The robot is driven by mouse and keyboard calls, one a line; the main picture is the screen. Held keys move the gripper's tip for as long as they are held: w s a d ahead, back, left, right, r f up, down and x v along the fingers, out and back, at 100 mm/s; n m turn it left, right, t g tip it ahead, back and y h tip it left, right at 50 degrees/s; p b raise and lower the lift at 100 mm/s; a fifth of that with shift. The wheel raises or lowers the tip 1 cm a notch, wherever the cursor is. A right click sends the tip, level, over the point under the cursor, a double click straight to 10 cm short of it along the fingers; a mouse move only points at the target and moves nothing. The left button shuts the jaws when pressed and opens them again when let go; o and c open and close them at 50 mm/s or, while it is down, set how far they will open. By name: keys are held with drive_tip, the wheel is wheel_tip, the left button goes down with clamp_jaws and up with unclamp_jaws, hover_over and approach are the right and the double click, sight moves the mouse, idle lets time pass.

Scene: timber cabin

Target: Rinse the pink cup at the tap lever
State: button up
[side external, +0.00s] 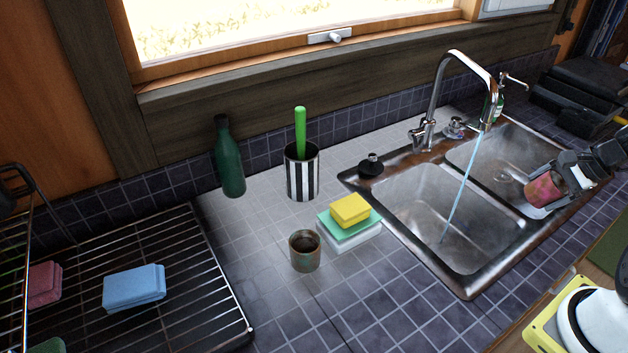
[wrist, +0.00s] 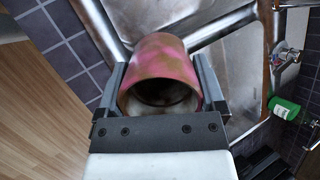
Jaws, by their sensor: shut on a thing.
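The pink cup (side external: 543,188) has brownish smudges and is tilted over the front of the right sink basin. My gripper (side external: 562,179) is shut on it. In the wrist view the pink cup (wrist: 160,62) sits between both fingers of my gripper (wrist: 162,90), its dark opening facing the camera. The tap (side external: 432,92) is a tall chrome arch with its lever (side external: 420,134) at the base. A blue stream of water (side external: 460,192) runs from the spout into the left basin (side external: 415,215). The cup is to the right of the stream, apart from it.
A brown cup (side external: 305,252), a yellow sponge (side external: 350,209) on green and white pads, a striped holder (side external: 302,172) and a green bottle (side external: 229,160) stand left of the sink. A drying rack (side external: 190,250) is at far left. The sink divider (side external: 490,190) separates the basins.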

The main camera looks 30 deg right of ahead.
drive_tip(key=shift+f, duration=0.15)
drive_tip(key=shift+w, duration=0.1)
drive_tip(key=w+a+f, duration=0.1)
drive_tip(key=w+a, duration=0.1)
drive_tip(key=w, duration=0.4)
drive_tip(key=w+a+f, duration=0.1)
drive_tip(key=w+a, duration=0.2)
drive_tip(key=w, duration=0.3)
drive_tip(key=shift+w+a+f, duration=0.25)
drive_tip(key=shift+w+f, duration=0.1)
drive_tip(key=shift+f, duration=0.05)
idle(0.9)
drive_tip(key=shift+s+d, duration=0.2)
drive_tip(key=shift+d, duration=0.35)
idle(0.9)
drive_tip(key=shift+a, duration=0.15)
drive_tip(key=shift+w+a, duration=0.15)
drive_tip(key=shift+a, duration=0.2)
drive_tip(key=shift+a, duration=0.1)
idle(0.4)
